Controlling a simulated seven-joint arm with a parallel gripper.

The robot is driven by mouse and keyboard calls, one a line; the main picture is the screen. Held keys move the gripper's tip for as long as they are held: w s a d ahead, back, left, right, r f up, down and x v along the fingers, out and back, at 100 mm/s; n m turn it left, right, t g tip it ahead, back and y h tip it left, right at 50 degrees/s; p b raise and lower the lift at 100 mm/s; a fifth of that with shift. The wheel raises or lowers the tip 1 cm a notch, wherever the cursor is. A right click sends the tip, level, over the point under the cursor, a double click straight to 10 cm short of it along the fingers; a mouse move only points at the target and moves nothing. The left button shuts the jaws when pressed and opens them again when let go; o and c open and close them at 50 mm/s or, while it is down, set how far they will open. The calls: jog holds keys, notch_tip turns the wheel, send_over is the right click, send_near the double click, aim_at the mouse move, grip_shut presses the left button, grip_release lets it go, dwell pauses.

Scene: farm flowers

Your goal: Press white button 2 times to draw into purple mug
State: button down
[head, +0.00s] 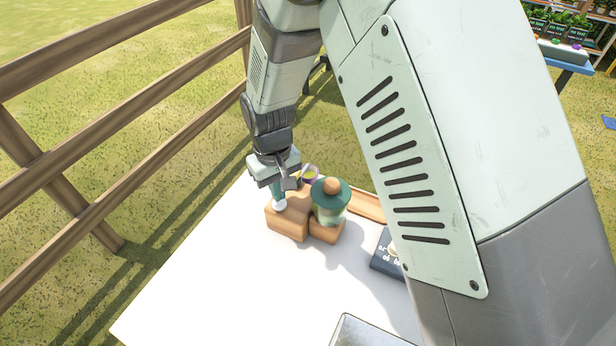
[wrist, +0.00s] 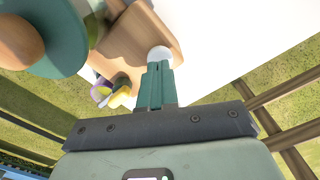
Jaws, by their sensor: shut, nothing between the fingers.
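The white button (head: 279,205) is a round disc on top of a wooden block (head: 289,225); it also shows in the wrist view (wrist: 159,53). My gripper (head: 277,198) points down right over the button, its teal fingers shut together with nothing between them. In the wrist view the fingertips (wrist: 159,66) overlap the button's near edge; I cannot tell if they press it. The purple mug (head: 314,169) stands behind the block, partly hidden by my gripper, with yellow inside. It shows beside my fingers in the wrist view (wrist: 98,92).
A green jar (head: 330,207) with a round wooden knob stands close right of the button on the wooden block. A dark box (head: 383,262) with white marks and a metal tray (head: 365,332) lie further right and front. The white table (head: 210,270) is clear at left.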

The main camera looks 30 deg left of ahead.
dwell(0.5)
notch_tip(320, 180, up, 6)
dwell(0.5)
dwell(0.4)
jog(key=w+d+r+m+t+y, duration=0.1)
jog(key=w+d+r+m, duration=0.15)
jog(key=d+r, duration=0.75)
jog(key=w+d+r+m+t, duration=0.1)
jog(key=d+r+m+t, duration=0.15)
jog(key=d+r, duration=0.75)
jog(key=s+d+r+m+t, duration=0.1)
jog(key=s+d+r+m, duration=0.2)
jog(key=s+d, duration=0.3)
jog(key=s+d+r+m+t+h, duration=0.1)
jog(key=s+d+r+m, duration=0.2)
jog(key=s+d, duration=0.3)
jog(key=d, duration=0.5)
jog(key=shift+s+d+m, duration=0.3)
